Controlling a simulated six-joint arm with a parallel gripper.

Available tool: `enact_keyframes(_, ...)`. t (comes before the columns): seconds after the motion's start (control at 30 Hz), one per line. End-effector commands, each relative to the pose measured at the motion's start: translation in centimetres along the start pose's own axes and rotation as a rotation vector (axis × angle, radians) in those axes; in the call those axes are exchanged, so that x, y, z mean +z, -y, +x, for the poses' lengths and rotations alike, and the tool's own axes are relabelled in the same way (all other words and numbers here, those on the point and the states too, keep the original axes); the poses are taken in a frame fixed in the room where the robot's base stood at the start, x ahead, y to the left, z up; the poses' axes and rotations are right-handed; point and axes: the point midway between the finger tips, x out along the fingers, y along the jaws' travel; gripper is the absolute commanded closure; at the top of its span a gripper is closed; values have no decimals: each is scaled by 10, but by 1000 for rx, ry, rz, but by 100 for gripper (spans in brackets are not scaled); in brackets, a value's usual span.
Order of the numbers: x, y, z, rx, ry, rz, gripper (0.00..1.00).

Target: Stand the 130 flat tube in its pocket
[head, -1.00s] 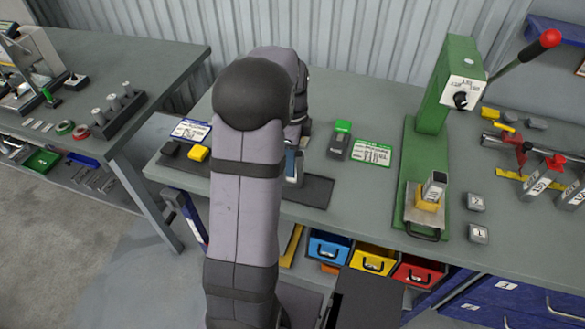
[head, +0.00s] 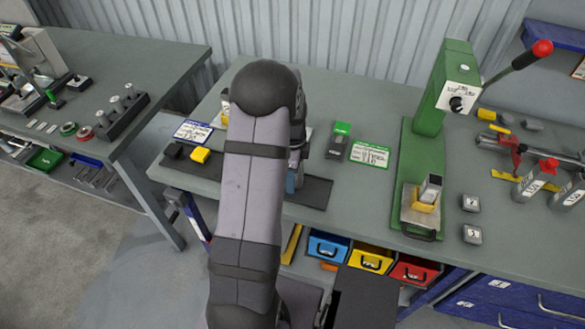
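My gripper (head: 293,181) is low over the dark mat (head: 318,193) at the front of the bench. My own arm covers most of it, and I cannot see whether its fingers hold anything. A small blue-grey part shows at its lower end; I cannot tell whether it is a finger or a held piece. A hollow, rectangular metal tube (head: 431,187) stands tilted in a yellow holder (head: 424,206) on the green press's base, well right of my gripper. No 130 mark is readable on it. I cannot pick out the 130 flat tube or its pocket for sure.
The green press (head: 429,118) with its red-knobbed lever rises to the right. A green-topped box (head: 339,141) and a green-edged card (head: 370,154) lie behind the mat. Black and yellow blocks (head: 200,155) lie to the left.

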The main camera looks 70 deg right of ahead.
Motion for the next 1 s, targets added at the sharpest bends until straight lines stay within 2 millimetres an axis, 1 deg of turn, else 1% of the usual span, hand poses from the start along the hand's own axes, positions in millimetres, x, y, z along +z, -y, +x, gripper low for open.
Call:
enact_keyframes(0.13,0,0,0,0,0,0,55)
enact_keyframes(0.17,0,0,0,0,0,0,57)
enact_keyframes(0.2,0,0,0,0,0,0,67)
enact_keyframes(0.27,0,0,0,0,0,0,81)
enact_keyframes(0.3,0,0,0,0,0,0,91)
enact_keyframes(0.33,0,0,0,0,0,0,98)
enact_keyframes(0.37,0,0,0,0,0,0,100)
enact_keyframes(0.63,0,1,-1,-2,0,0,100)
enact_keyframes(0.77,0,1,-7,-4,0,0,100)
enact_keyframes(0.87,0,2,-17,-6,0,0,100)
enact_keyframes(1.0,0,2,-39,-8,0,0,100)
